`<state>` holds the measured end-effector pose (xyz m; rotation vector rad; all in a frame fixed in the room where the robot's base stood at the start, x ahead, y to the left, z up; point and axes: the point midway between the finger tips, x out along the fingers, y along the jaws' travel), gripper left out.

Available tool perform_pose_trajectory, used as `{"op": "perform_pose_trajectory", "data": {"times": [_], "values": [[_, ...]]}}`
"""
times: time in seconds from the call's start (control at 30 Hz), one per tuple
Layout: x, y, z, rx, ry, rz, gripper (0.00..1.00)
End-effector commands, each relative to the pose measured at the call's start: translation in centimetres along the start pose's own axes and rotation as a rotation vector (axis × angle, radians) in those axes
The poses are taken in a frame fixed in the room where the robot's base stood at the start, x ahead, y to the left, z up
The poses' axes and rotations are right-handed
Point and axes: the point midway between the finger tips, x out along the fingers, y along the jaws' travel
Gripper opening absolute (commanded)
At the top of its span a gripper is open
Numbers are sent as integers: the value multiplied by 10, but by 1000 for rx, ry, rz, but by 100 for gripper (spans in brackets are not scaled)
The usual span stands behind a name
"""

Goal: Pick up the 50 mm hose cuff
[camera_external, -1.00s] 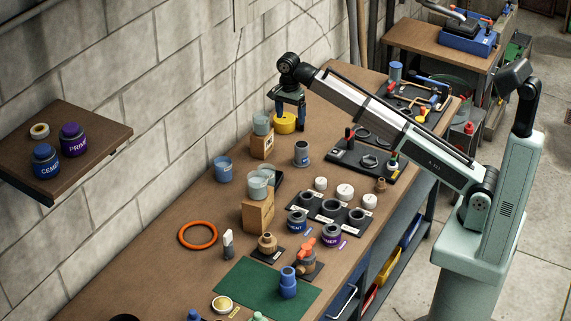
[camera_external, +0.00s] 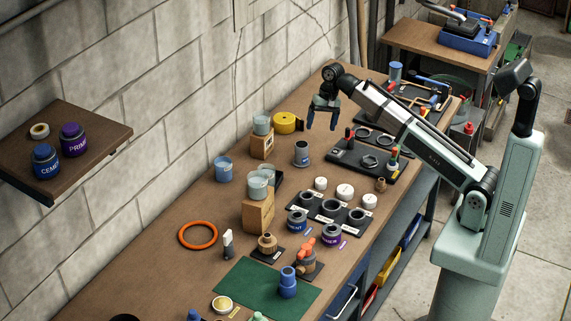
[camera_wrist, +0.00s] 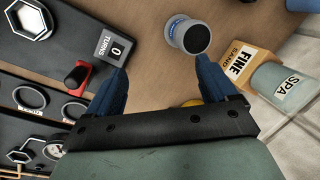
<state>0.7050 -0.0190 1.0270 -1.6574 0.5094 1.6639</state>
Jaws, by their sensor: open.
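A grey cylindrical piece with a dark open top, which looks like the hose cuff (camera_external: 302,155), stands upright on the wooden bench. In the wrist view the cuff (camera_wrist: 187,33) shows its black top and a blue marking, beyond my fingertips and nearer the right finger. My gripper (camera_external: 322,122) is open and empty above the bench, up and to the right of the cuff in the outside view. In the wrist view my gripper (camera_wrist: 160,68) has its blue fingers spread with bare bench between them. They are apart from the cuff.
A black board (camera_external: 347,162) with rings and a red-handled tool lies right of the cuff. A wooden block (camera_external: 261,146) with a cup stands to its left. A yellow roll (camera_external: 285,123) lies behind, near the wall. White caps (camera_external: 345,191) stand in front.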

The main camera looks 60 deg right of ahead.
Motion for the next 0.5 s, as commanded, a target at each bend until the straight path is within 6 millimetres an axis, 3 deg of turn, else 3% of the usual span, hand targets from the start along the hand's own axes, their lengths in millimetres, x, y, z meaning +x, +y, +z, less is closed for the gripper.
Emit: {"op": "perform_pose_trajectory", "data": {"times": [0.5], "values": [[3, -14, 11, -976, 84, -119, 85]]}}
